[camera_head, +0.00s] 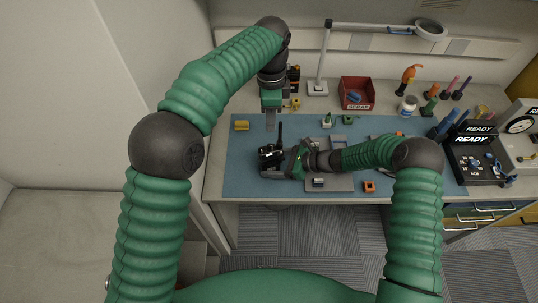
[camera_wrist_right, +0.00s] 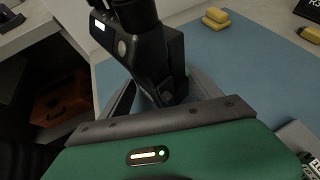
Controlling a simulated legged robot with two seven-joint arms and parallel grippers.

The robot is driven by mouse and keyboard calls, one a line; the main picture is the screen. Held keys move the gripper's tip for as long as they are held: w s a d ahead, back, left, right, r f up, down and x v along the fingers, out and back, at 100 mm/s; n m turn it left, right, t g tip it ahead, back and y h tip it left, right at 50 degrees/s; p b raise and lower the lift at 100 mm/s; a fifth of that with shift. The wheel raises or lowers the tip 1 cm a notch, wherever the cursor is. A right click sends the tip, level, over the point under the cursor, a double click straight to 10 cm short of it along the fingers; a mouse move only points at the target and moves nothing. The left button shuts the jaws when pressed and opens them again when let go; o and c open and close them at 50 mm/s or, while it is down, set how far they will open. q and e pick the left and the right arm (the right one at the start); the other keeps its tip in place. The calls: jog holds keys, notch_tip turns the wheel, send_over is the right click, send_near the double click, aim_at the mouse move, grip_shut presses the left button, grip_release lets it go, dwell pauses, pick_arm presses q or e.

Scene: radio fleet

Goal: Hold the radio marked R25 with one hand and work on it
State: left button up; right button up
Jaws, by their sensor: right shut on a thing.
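A black radio (camera_head: 270,157) with an upright antenna is held over the left part of the blue mat (camera_head: 245,165). My right gripper (camera_head: 283,160) is shut on it. In the right wrist view the radio (camera_wrist_right: 146,45) fills the top centre, with a small lit screen and a round knob; its lower end sits between the fingers. I cannot read a mark on it. My left gripper (camera_head: 270,119) points down just behind and above the radio, apart from it. Its fingers are seen edge-on, so its opening is unclear.
Yellow blocks (camera_head: 242,125) lie at the mat's left. A red SCRAP bin (camera_head: 357,92) and a magnifier lamp (camera_head: 318,88) stand behind. Black READY units (camera_head: 474,152) stand at right. A grey tray (camera_head: 340,184) lies under my right arm. An orange part (camera_head: 369,187) lies near the front edge.

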jog(key=o, duration=1.1)
jog(key=shift+c, duration=0.2)
pick_arm(q)
notch_tip(320, 180, up, 5)
